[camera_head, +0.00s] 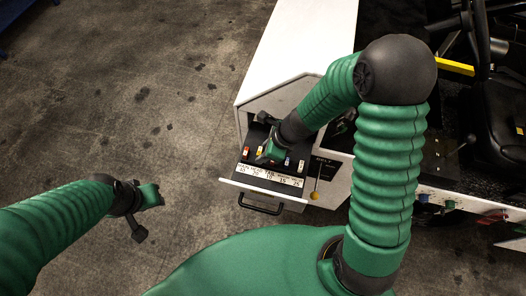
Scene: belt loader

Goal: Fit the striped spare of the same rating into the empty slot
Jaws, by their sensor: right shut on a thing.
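A fuse tray (232,182) with a dark panel stands open at the front of the white loader body. Several small fuses stand in a row on it: a red and white one (246,152), a yellow one (259,155), a blue one (288,160) and another pale one (301,166). A white label strip (270,174) with names and ratings runs along the front. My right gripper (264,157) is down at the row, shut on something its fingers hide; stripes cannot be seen. My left gripper (154,195) hangs over bare floor, away from the tray; its jaw opening is unclear.
A black handle (260,208) sticks out below the tray. The white loader top (300,45) rises behind, and a seat and controls are at the right. The floor at left is clear.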

